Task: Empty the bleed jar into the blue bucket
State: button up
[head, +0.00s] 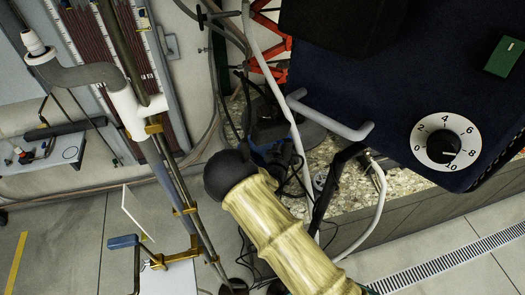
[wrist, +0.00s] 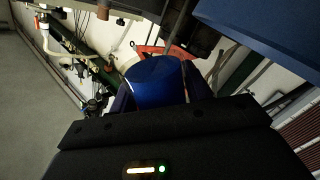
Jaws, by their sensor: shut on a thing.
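In the wrist view my gripper (wrist: 158,88) is shut on a blue rounded thing (wrist: 157,78), with a dark finger on each side of it. Its smooth face and curved upper edge show; its lower part is hidden by the gripper body. I cannot tell whether it is the bucket or part of the jar. In the head view only a small patch of blue (head: 261,153) shows beyond my arm's black joint, among dark parts and cables. I cannot make out a separate bleed jar in either view.
A dark blue cabinet with a numbered dial (head: 444,145) fills the upper right. A grey bent handle (head: 335,119) and pale hoses are close to my arm. A speckled counter (head: 350,185) lies below. Upright pipes and a small white stand (head: 168,277) are at left.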

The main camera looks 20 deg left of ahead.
jog(key=shift+a+r+n, duration=0.2)
jog(key=shift+r+n, duration=0.35)
jog(key=shift+n, duration=0.45)
dwell(0.7)
jog(key=shift+d+f+n, duration=0.1)
jog(key=shift+f+n, duration=0.25)
jog(key=shift+n, duration=0.55)
dwell(0.4)
jog(key=shift+r+n, duration=0.45)
jog(key=shift+n, duration=0.35)
dwell(0.6)
jog(key=shift+f+n, duration=0.3)
jog(key=shift+n, duration=0.5)
dwell(0.6)
jog(key=shift+s+a+f+n, duration=0.1)
jog(key=shift+a+f+n, duration=0.2)
jog(key=shift+a+n, duration=0.55)
dwell(0.6)
jog(key=shift+r+n, duration=0.2)
jog(key=shift+n, duration=0.25)
dwell(0.3)
